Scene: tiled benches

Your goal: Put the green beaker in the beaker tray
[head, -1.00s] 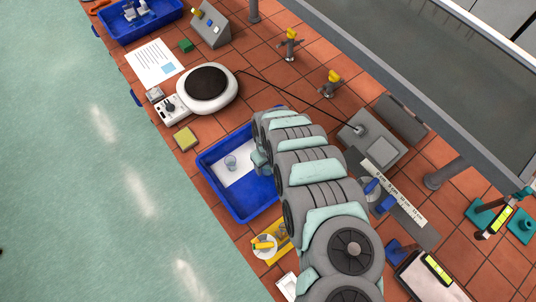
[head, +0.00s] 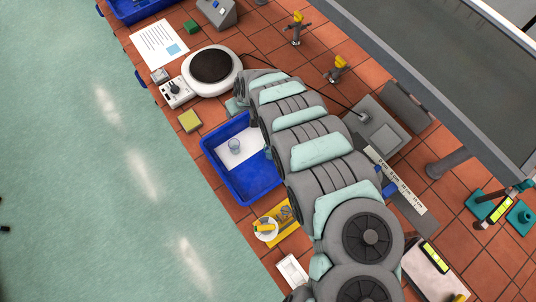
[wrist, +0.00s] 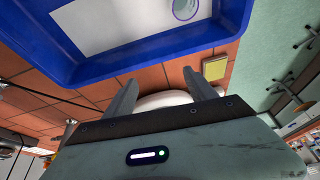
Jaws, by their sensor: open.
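A blue tray (head: 243,190) with a white sheet in it stands on the tiled bench; it also shows at the top of the wrist view (wrist: 75,73). A small see-through beaker (head: 234,146) stands inside on the sheet; it looks bluish in the head view and greenish with a purple rim in the wrist view (wrist: 185,9), so its colour is unsure. My gripper (wrist: 160,78) is open and empty, outside the tray near its edge, with the hotplate beyond the fingers. In the head view my arm hides the fingers and the tray's right part.
A white hotplate with a black top (head: 211,66) stands above the tray, beside a yellow block (head: 190,120). A yellow mat with a white dish (head: 266,229) lies below the tray. A green block (head: 190,26) and a paper sheet (head: 158,44) lie farther back. A grey box (head: 378,135) stands right.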

